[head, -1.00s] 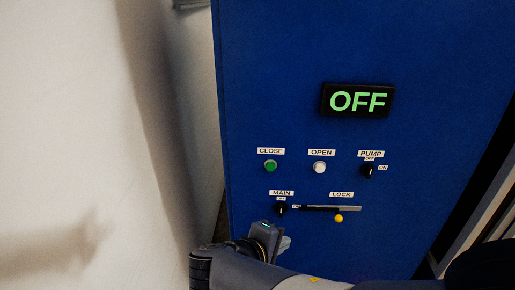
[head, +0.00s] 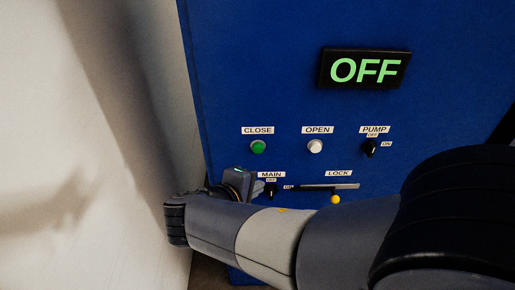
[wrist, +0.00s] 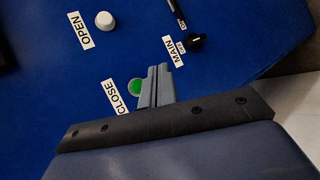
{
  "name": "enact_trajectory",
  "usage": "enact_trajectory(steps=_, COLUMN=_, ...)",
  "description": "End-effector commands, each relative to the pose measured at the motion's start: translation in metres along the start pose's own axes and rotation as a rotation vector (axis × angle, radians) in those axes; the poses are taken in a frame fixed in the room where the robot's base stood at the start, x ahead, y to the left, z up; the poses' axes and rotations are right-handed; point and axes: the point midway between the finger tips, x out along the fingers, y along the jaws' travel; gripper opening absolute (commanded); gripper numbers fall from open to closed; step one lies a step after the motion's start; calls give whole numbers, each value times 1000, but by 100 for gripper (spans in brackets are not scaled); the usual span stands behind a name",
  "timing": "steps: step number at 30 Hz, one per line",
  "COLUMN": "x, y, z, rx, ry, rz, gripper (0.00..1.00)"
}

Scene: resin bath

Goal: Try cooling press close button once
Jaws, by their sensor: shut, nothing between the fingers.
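The green CLOSE button (head: 258,147) is on the blue panel (head: 260,70), under its CLOSE label. My gripper (head: 257,188) is shut and empty, below the button and just left of the MAIN knob (head: 271,190) in the head view. In the wrist view the shut fingertips (wrist: 158,70) are beside the green button (wrist: 135,88) and partly overlap its edge. I cannot tell how far the tips are from the panel. The display (head: 365,69) reads OFF.
The white OPEN button (head: 315,146) and the PUMP knob (head: 371,149) are to the right. The LOCK slider with a yellow knob (head: 335,199) is at lower right. A pale wall (head: 90,140) stands close on the left.

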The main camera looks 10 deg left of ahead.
Motion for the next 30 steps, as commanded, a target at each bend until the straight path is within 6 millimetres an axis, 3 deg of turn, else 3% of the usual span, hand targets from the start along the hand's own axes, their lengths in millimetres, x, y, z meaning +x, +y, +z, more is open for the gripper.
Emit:
enact_trajectory(steps=5, x=6, y=5, z=-4, rx=1, ry=-1, rz=-1, gripper=0)
enact_trajectory(steps=21, x=54, y=39, z=-39, rx=2, ry=-1, rz=0, gripper=0)
enact_trajectory(steps=30, x=62, y=45, z=-45, rx=0, ry=0, rz=0, gripper=0)
